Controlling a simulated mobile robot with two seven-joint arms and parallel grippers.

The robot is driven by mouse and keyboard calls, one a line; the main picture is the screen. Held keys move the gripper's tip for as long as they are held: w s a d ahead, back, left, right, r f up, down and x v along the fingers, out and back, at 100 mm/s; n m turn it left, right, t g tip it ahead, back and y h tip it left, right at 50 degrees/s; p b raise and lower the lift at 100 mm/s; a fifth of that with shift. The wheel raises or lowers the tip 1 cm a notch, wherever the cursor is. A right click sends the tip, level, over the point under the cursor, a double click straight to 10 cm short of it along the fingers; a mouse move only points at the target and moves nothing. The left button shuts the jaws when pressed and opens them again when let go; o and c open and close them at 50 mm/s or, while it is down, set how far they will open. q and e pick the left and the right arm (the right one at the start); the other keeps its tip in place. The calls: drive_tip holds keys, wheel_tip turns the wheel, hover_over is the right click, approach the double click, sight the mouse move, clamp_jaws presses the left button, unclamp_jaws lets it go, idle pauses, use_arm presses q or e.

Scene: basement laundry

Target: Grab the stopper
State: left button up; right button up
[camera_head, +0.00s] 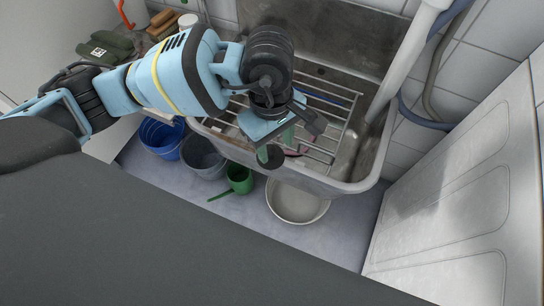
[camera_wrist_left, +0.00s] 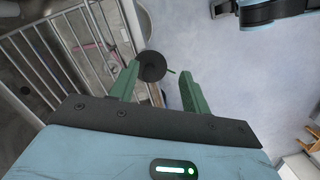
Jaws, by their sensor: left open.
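A dark round disc, which looks like the stopper (camera_head: 273,157), shows at the front rim of the sink (camera_head: 325,185) in the head view. It also shows in the left wrist view (camera_wrist_left: 151,66), between the green fingertips and closer to the left one. My left gripper (camera_wrist_left: 159,72) is open with its fingers pointing towards the disc. I cannot tell whether a finger touches it or what the disc rests on. In the head view my left gripper (camera_head: 277,146) reaches down over the sink's front edge. My right gripper cannot be made out.
A wire rack (camera_head: 322,110) lies across the sink. Below on the floor stand a blue bucket (camera_head: 160,140), a grey bucket (camera_head: 203,158), a green watering can (camera_head: 240,180) and a pale basin (camera_head: 297,203). A white ribbed panel (camera_head: 455,190) stands at the right.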

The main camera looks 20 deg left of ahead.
sight(271, 149)
use_arm(q)
drive_tip(key=shift+w+a+r+t+y, duration=0.25)
drive_tip(key=shift+w+a+t+y, duration=0.25)
drive_tip(key=shift+w+a, duration=0.45)
drive_tip(key=shift+s+f+b, duration=0.1)
drive_tip(key=shift+f+b, duration=0.35)
drive_tip(key=shift+f, duration=1.35)
wheel_tip(271, 149, down, 4)
drive_tip(key=shift+d+f+b, duration=0.1)
drive_tip(key=shift+f+b, duration=0.05)
drive_tip(key=shift+b, duration=0.25)
drive_tip(key=shift+c, duration=0.5)
clamp_jaws()
